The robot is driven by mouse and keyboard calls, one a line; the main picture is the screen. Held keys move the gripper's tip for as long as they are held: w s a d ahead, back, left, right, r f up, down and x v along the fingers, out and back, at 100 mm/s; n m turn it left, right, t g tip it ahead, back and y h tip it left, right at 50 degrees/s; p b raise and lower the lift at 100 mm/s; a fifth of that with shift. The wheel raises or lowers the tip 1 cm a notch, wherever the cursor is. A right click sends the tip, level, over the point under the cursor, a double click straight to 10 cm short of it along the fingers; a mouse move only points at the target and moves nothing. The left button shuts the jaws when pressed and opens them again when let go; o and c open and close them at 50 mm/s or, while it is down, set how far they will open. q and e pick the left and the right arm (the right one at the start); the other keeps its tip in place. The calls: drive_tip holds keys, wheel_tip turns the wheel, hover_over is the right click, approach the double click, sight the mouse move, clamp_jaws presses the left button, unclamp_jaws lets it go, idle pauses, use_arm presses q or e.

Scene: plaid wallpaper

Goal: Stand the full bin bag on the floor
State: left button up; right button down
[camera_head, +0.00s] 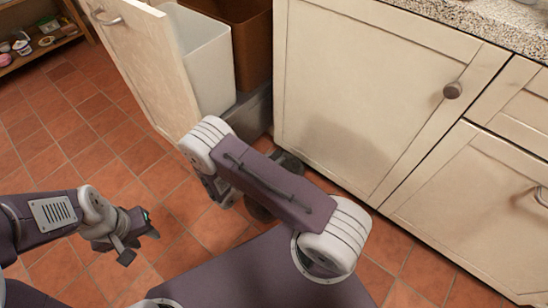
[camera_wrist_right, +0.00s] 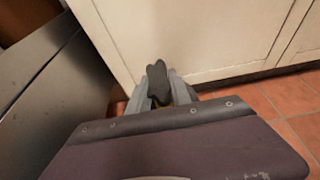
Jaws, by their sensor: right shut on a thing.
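My right gripper (camera_wrist_right: 160,92) is shut on a dark grey piece, which looks like the gathered top of the bin bag (camera_wrist_right: 157,80). It is low, beyond the edge of my purple base and in front of a cream cabinet front. The rest of the bag is hidden in the right wrist view. In the head view my right arm covers most of this spot; only dark shapes show beneath it, and I cannot tell bag from gripper there. My left gripper (camera_head: 141,238) is open and empty above the tiles at the left.
A pull-out cabinet door (camera_head: 145,60) stands open, with a white bin (camera_head: 208,62) and a brown bin (camera_head: 245,40) behind it. Closed cream cabinets (camera_head: 375,90) line the right. A low wooden shelf (camera_head: 45,45) stands far left. Tiled floor (camera_head: 75,125) at the left is clear.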

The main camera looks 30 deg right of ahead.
drive_tip(key=shift+r, duration=0.15)
drive_tip(key=c, duration=1.2)
unclamp_jaws()
drive_tip(key=shift+o, duration=0.2)
drive_tip(key=shift+a+r+p, duration=0.1)
drive_tip(key=shift+a+p, duration=0.05)
drive_tip(key=shift+p, duration=0.15)
drive_tip(key=p+v, duration=0.5)
drive_tip(key=v, duration=0.6)
drive_tip(key=s+d+r+m+g+y, duration=0.1)
drive_tip(key=s+r+m+y, duration=0.3)
drive_tip(key=m, duration=0.7)
drive_tip(key=s+d+r+m+g+y, duration=0.1)
drive_tip(key=s+r+m+g+y, duration=0.2)
drive_tip(key=r+m+y, duration=0.6)
drive_tip(key=s+r+m, duration=0.1)
drive_tip(key=s+m, duration=0.1)
drive_tip(key=m, duration=0.1)
